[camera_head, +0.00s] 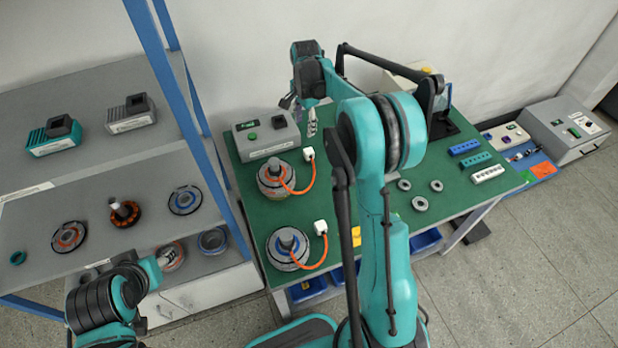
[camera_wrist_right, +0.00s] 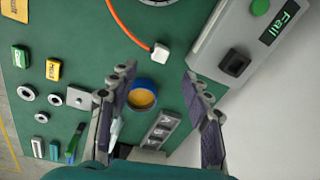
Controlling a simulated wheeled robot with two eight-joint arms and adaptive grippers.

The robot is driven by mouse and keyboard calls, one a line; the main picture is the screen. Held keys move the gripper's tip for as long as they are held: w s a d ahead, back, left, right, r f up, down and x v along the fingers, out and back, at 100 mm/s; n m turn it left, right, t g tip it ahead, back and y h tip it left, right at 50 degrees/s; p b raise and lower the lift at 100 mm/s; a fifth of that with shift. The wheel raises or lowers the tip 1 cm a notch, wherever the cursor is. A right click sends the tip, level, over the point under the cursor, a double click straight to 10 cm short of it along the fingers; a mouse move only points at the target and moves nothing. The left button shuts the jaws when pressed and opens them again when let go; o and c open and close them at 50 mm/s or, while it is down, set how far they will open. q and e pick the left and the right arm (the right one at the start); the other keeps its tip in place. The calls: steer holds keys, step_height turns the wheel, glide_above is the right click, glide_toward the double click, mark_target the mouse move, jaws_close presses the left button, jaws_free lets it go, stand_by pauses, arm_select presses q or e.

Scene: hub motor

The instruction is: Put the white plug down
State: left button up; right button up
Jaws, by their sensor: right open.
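One white plug (camera_head: 308,153) lies on the green tabletop at the end of an orange cable from the upper hub motor (camera_head: 272,181), close to the tester box (camera_head: 267,135). In the right wrist view a white plug (camera_wrist_right: 159,52) rests on the table just beyond my fingertips, apart from them. A second white plug (camera_head: 320,227) belongs to the lower hub motor (camera_head: 288,247). My right gripper (camera_wrist_right: 158,74) is open and empty above the table. In the head view it is at the tester's far side (camera_head: 289,99), partly hidden. My left gripper (camera_head: 160,262) is near the lower shelf; its jaws are unclear.
The tester's screen reads "Fail" (camera_wrist_right: 280,24). A blue-rimmed roll (camera_wrist_right: 143,95) and a grey socket strip (camera_wrist_right: 161,130) lie below my right gripper. Metal rings (camera_head: 421,203) and coloured blocks (camera_head: 475,160) are on the table's right. A blue-framed shelf (camera_head: 150,60) stands at left.

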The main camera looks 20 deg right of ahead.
steer(key=s+a+r+n+t, duration=0.2)
steer(key=s+a+r+n, duration=0.25)
steer(key=s, duration=0.35)
steer(key=s+a+r+n+t, duration=0.1)
steer(key=s+a+r+n, duration=0.3)
steer(key=s+r, duration=0.3)
steer(key=s+a+f+n+t, duration=0.1)
steer(key=s+a+f+n, duration=0.1)
steer(key=s+n, duration=0.2)
steer(key=s+a+f+n+t, duration=0.1)
steer(key=s+f+n+t, duration=0.1)
steer(key=s, duration=0.8)
steer(key=shift+s+a+f+n, duration=0.4)
steer(key=shift+f+n, duration=0.15)
steer(key=shift+n, duration=0.3)
